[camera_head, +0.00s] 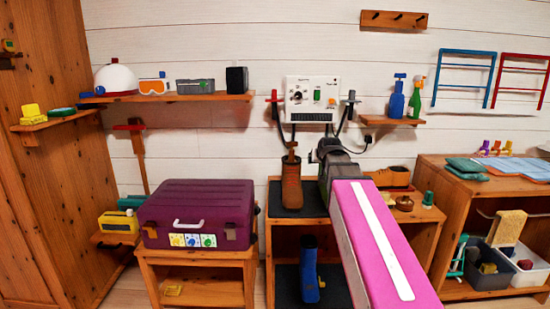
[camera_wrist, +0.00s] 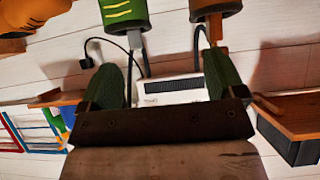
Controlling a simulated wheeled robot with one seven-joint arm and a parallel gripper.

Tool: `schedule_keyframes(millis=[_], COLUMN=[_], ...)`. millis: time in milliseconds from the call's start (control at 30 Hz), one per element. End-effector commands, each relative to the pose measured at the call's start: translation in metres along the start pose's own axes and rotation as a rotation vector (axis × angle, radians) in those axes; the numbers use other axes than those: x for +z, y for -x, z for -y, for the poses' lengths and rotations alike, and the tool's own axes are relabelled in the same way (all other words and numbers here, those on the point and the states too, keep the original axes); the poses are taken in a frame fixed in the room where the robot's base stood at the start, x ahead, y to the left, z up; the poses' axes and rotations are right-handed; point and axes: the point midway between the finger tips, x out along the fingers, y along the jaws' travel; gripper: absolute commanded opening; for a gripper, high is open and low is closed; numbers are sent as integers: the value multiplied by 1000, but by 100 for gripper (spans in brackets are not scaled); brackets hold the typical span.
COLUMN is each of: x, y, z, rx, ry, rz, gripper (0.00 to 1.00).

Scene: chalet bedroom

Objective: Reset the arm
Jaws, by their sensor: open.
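My arm (camera_head: 375,235), pink with a white stripe, reaches from the bottom right of the head view toward the wall. My gripper (camera_head: 326,150) is at its far end, in front of the bench and below the white control box (camera_head: 313,100). In the wrist view, which looks upside down, my gripper (camera_wrist: 163,75) has its two dark green fingers spread wide. Nothing is held between them; the control box (camera_wrist: 170,88) shows in the gap behind. A brown boot (camera_head: 291,183) stands just left of my gripper. A green yellow-striped item (camera_wrist: 124,12) shows at the wrist view's top edge.
A purple case (camera_head: 200,212) sits on a wooden stand at left. A wall shelf (camera_head: 170,97) holds a helmet and goggles. Blue and green bottles stand on a small shelf (camera_head: 393,121). Brown shoes (camera_head: 390,177) lie right of my arm. Cables hang from the control box.

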Motion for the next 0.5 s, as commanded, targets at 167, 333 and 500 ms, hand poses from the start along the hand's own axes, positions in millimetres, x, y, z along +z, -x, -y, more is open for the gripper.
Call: schedule_keyframes(millis=[167,333,500], x=[40,94,167], y=[-10,-22,-30], z=[0,0,0], rx=[0,0,0], ry=[0,0,0], rz=[81,195,348], gripper=[89,89,89])
